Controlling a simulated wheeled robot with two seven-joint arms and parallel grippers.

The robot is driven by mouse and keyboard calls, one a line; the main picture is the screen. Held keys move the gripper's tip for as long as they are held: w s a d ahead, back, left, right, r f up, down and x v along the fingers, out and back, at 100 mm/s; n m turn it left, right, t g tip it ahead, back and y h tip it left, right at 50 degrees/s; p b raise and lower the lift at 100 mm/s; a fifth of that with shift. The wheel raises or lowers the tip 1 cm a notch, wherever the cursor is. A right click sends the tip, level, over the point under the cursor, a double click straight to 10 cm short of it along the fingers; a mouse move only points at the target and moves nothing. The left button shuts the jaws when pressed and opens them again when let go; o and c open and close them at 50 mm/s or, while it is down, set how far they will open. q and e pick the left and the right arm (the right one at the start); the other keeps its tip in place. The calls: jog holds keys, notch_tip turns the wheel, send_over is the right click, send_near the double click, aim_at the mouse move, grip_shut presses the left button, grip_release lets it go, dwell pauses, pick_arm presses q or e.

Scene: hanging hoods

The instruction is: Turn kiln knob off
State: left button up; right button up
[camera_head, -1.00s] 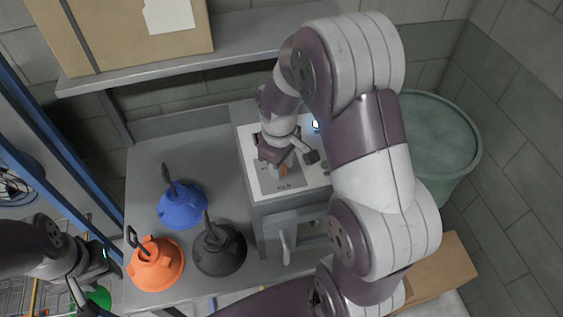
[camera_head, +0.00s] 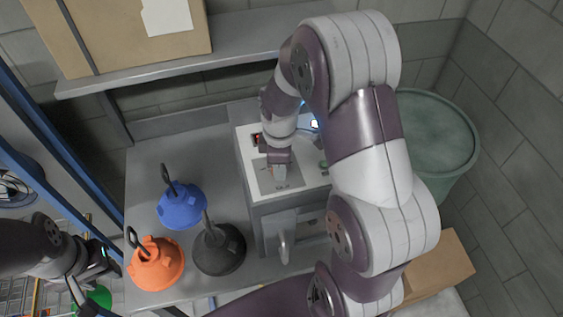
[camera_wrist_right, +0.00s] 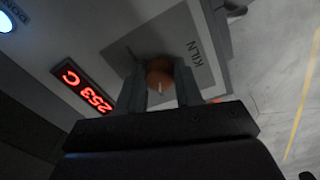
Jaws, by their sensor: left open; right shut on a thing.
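The kiln (camera_head: 245,150) is a light box on the grey bench, with a grey panel on top. In the right wrist view its panel (camera_wrist_right: 203,40) carries the word KILN, and a red display (camera_wrist_right: 88,92) reads 253 C. The orange knob (camera_wrist_right: 160,75) sits between the fingers of my right gripper (camera_wrist_right: 160,88), which is shut on it. In the head view the right gripper (camera_head: 278,172) is over the panel and the knob is mostly hidden. My left gripper (camera_head: 95,285) is at the lower left, away from the kiln and partly cut off; it is open.
Blue (camera_head: 182,205), orange (camera_head: 157,265) and black (camera_head: 218,250) hoods stand on the bench (camera_head: 145,170) left of the kiln. A cardboard box (camera_head: 120,45) is on the shelf above. A green barrel (camera_head: 435,140) and another box (camera_head: 437,265) are at the right.

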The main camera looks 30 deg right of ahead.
jog(key=shift+s+f, duration=0.1)
jog(key=shift+f, duration=0.1)
jog(key=o, duration=0.7)
jog(key=shift+a, duration=0.1)
jog(key=o, duration=0.3)
jog(key=shift+w+a, duration=0.15)
jog(key=shift+w, duration=0.1)
jog(key=shift+r, duration=0.1)
jog(key=shift+r, duration=0.35)
notch_tip(320, 180, up, 6)
jog(key=b, duration=0.2)
jog(key=shift+s+b, duration=0.1)
jog(key=shift+b, duration=0.3)
notch_tip(320, 180, up, 6)
jog(key=p, duration=0.2)
jog(key=shift+s+a+p, duration=0.15)
jog(key=shift+p, duration=0.25)
